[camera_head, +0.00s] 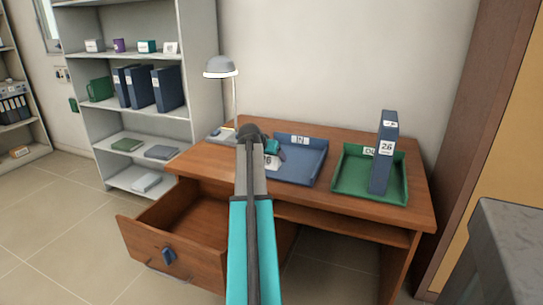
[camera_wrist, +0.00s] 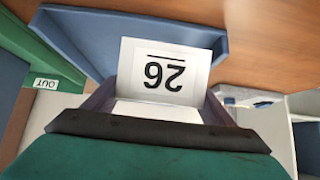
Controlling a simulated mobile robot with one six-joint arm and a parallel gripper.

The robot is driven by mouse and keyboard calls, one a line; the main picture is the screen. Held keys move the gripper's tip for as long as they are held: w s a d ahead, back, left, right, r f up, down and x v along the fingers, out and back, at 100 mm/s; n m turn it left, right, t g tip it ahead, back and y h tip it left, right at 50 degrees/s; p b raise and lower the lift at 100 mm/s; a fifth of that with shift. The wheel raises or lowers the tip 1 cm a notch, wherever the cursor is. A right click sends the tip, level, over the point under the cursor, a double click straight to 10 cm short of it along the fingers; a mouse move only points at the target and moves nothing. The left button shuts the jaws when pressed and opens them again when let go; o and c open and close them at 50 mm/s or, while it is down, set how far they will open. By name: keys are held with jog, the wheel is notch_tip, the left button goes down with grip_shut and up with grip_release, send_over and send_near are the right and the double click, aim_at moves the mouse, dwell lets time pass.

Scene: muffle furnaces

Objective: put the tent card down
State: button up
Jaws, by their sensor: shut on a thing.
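The tent card (camera_wrist: 165,72) is white and reads 26, upside down in the wrist view. My gripper (camera_wrist: 158,105) is shut on it, with a jaw at each side of its lower part. In the head view my gripper (camera_head: 273,149) is over the desk at the left part of the blue tray (camera_head: 305,172). There only a small white piece of the card (camera_head: 267,160) shows; my arm hides the rest. I cannot tell whether the card touches anything below.
A green tray (camera_head: 347,188) on the desk's right holds an upright blue binder (camera_head: 384,150) labelled 26. A lamp (camera_head: 221,67) stands at the desk's back left. The desk drawer (camera_head: 160,250) is open. A shelf unit (camera_head: 150,115) with binders stands behind, left.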

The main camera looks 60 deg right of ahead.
dwell(0.3)
jog(key=w+a+r+n+t+y+p, duration=0.25)
jog(key=w+a+n+t+p, duration=0.5)
jog(key=w+a, duration=2.5)
jog(key=w+a+r+n+y, duration=0.1)
jog(key=w+a+n+y, duration=0.1)
jog(key=a, duration=1.3)
jog(key=w+a+r+n+t+y+p, duration=0.1)
jog(key=a+n, duration=0.3)
jog(key=a, duration=1.1)
jog(key=w+a+r+n+y+p, duration=0.1)
jog(key=a+n+y, duration=0.3)
jog(key=a, duration=1.2)
jog(key=shift+w, duration=0.85)
jog(key=shift+t, duration=0.25)
